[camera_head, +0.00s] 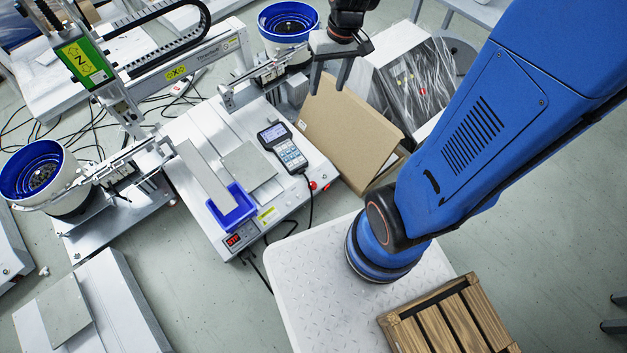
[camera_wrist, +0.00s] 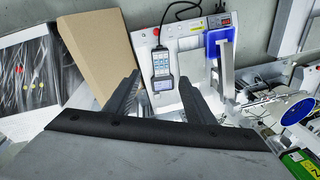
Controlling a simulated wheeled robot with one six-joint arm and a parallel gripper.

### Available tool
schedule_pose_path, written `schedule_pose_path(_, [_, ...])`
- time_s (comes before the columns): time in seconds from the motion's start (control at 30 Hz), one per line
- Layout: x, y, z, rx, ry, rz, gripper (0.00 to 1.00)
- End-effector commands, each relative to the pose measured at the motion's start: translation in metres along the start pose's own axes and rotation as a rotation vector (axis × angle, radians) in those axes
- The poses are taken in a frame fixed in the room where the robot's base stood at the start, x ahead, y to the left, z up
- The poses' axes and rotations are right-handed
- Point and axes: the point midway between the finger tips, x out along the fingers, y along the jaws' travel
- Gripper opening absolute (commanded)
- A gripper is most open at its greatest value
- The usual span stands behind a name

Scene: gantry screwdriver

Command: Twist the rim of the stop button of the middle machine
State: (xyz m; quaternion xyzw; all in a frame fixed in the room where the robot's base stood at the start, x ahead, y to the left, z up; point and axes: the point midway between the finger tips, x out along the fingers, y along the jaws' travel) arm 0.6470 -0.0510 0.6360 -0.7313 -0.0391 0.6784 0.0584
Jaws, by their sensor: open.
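The middle machine (camera_head: 205,122) is a white gantry screwdriver with a control box at its front. Its red stop button (camera_head: 313,185) is small and sits at the front right corner, below the handheld keypad. A small red spot at the machine's edge in the wrist view (camera_wrist: 156,31) looks like the same button. My gripper (camera_head: 330,84) is open and empty. It hangs above the right rear of the machine, near a cardboard sheet, apart from the button. In the wrist view my two dark fingers (camera_wrist: 160,82) point toward the keypad, and the button lies beyond it.
The handheld keypad (camera_head: 284,147) and a blue tray (camera_head: 232,208) are on the machine. A wooden crate (camera_head: 450,318) sits at the lower right.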

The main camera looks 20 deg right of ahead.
Motion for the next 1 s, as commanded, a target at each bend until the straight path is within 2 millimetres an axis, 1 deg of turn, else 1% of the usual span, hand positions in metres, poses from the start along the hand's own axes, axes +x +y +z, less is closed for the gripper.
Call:
schedule_pose_path(0.03, [0.012,0.001,-0.006,0.007,-0.021,-0.006,0.49])
schedule_pose_path(0.2, [0.048,0.005,-0.023,0.028,-0.075,-0.024,0.49])
schedule_pose_path(0.37, [0.084,0.010,-0.035,0.049,-0.125,-0.040,0.49])
schedule_pose_path(0.5, [0.118,0.015,-0.044,0.069,-0.169,-0.053,0.49])
schedule_pose_path(0.73, [0.176,0.024,-0.051,0.103,-0.240,-0.070,0.49])
schedule_pose_path(1.0, [0.248,0.035,-0.049,0.149,-0.324,-0.085,0.49])
